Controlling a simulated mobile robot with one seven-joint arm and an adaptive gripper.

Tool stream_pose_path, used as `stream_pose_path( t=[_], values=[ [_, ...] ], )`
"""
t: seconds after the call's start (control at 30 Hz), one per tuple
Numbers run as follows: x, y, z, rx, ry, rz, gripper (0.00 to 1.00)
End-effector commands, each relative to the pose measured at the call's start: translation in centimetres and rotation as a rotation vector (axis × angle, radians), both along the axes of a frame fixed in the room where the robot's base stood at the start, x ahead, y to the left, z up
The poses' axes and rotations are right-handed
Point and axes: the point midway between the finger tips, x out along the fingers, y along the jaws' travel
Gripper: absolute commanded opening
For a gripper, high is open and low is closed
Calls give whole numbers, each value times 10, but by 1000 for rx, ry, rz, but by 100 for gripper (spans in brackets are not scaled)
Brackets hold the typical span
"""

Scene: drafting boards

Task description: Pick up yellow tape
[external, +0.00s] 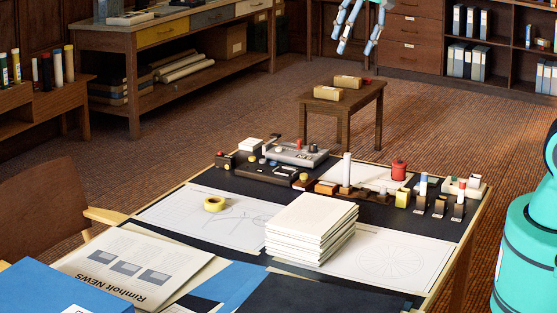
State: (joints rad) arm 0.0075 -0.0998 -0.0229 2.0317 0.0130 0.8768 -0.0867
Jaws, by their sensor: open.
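A roll of yellow tape (214,204) lies flat on a white drawing sheet on the left part of the drafting table. Its ring shape and centre hole show. My gripper (355,40) is at the top of the view, high above the floor and far from the tape. Its fingers hang down, spread apart and empty. The upper part of my gripper is cut off by the top edge of the view.
A tall stack of white paper (311,230) stands right of the tape. Small desk items, including a red pot (399,169), crowd the table's far side. A newspaper (131,266) lies in front. A small wooden stool (345,100) stands behind the table.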

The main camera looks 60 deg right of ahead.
Motion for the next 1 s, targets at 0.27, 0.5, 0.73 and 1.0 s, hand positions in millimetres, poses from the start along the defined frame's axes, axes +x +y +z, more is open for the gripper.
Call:
stream_pose_path(
  t=[0.27,0.5,0.73,1.0],
  values=[
    [70,-1,-15,-4,35,17,67],
    [128,-2,-37,-6,63,30,67],
    [180,-3,-66,-8,89,45,67],
    [237,-5,-110,-11,120,61,67]
  ],
)
